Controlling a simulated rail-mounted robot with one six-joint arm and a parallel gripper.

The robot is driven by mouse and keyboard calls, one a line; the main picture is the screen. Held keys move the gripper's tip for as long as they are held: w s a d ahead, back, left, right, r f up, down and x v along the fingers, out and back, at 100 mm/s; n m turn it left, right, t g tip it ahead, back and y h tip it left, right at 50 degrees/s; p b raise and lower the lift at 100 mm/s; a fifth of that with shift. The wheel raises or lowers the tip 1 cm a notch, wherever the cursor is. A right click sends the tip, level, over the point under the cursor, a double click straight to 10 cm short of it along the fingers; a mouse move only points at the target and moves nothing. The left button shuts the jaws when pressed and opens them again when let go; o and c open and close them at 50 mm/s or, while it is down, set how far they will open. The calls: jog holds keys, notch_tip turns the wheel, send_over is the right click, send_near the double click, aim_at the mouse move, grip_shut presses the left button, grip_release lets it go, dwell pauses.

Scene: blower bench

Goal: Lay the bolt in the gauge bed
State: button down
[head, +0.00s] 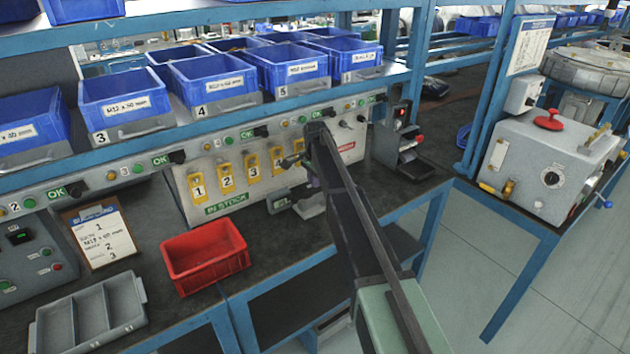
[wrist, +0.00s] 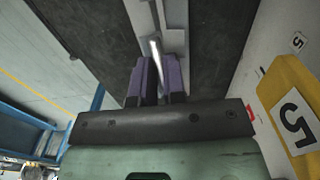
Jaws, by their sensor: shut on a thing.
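My gripper (wrist: 157,80) has two purple fingers shut on a slim silver bolt (wrist: 155,48), seen in the wrist view with the bolt's far end pointing away from the fingers. A light grey gauge bed (wrist: 175,12) lies just past the fingertips, and the bolt appears over or in its channel; I cannot tell whether they touch. In the head view the gauge bed (head: 310,207) is on the dark bench below the numbered yellow tags, mostly hidden by my arm. The fingers (head: 313,183) barely show there and the bolt cannot be made out.
A red bin (head: 204,257), a grey divided tray (head: 88,315) and a clipboard (head: 98,236) stand to the left. Yellow tags (head: 226,177) hang on the panel behind; tag 5 (wrist: 293,115) is close at the right. A small dark device (head: 400,140) stands to the right.

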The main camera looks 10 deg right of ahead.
aim_at(315, 204)
notch_tip(315, 204, down, 7)
jog(key=b, duration=0.7)
jog(key=shift+f, duration=0.2)
jog(key=shift+r, duration=0.1)
jog(key=c, duration=1.1)
grip_release()
notch_tip(315, 204, up, 11)
jog(key=p, duration=1.1)
